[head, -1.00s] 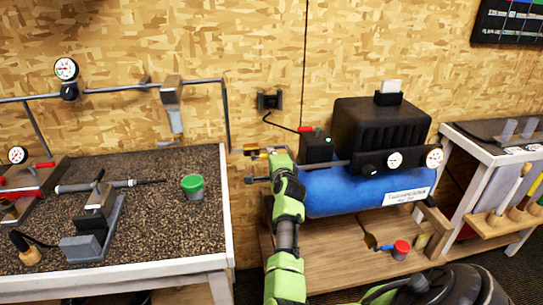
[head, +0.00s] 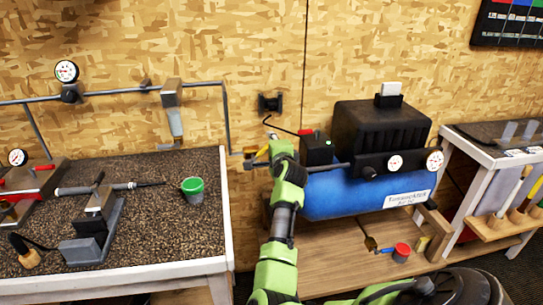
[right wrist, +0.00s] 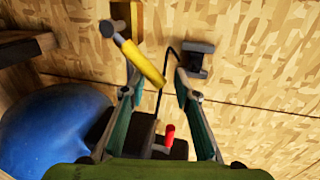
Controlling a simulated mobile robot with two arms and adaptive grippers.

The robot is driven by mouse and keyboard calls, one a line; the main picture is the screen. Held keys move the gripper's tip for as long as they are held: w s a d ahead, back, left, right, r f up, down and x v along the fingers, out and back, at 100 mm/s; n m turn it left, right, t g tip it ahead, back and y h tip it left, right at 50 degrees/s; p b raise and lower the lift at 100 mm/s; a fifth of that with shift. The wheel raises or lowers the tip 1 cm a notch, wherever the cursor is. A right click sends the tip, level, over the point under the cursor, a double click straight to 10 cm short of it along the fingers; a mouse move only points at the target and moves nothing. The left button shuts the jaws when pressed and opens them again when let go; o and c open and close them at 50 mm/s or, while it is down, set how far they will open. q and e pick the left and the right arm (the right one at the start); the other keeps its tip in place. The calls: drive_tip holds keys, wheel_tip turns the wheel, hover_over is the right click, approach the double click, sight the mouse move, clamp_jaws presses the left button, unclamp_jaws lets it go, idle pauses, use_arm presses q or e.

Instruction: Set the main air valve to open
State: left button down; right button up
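The fingers are apart, with gaps visible beside the lever. My left gripper is not in view.
The blue compressor tank (head: 345,190) stands close to the right of my right arm. A black box with a red switch (head: 305,132) is just beside the gripper. The workbench (head: 150,220) is to the left, with a green-lidded cup (head: 193,188) near its edge.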

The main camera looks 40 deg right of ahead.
drive_tip(key=shift+r, duration=2)
